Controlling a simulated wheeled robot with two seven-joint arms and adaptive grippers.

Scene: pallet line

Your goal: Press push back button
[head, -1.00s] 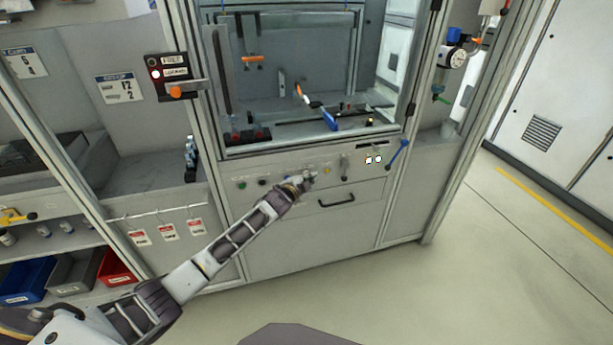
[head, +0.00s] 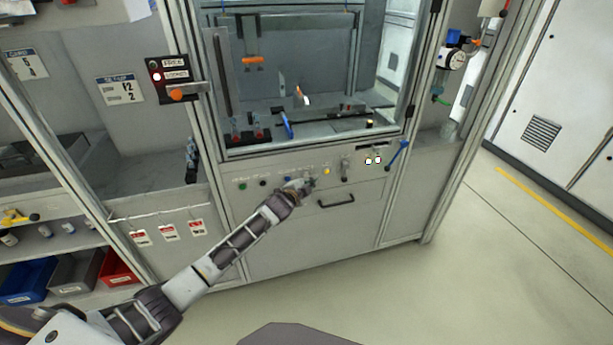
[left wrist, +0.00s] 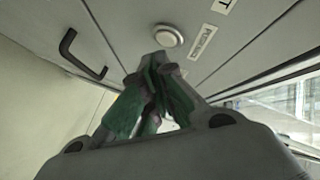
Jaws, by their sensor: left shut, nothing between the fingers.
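The button panel (head: 227,203) runs along the front of the machine below its window. In the left wrist view, a round white button in a pale ring (left wrist: 168,36) has a label strip (left wrist: 203,41) beside it that seems to read PUSHBACK. My left gripper (left wrist: 158,62) is shut and empty, with its green fingertips just below this button in that view. I cannot tell whether they touch it. In the head view, my left gripper (head: 306,183) is at the panel between the blue button (head: 287,179) and the yellow button (head: 326,171) and hides the white one. My right gripper is not in view.
A green button (head: 242,186) and a black button (head: 262,183) sit further left on the panel. A black drawer handle (head: 336,202) is below right of my gripper. A blue lever (head: 398,154) sticks out at the right. The floor in front is clear.

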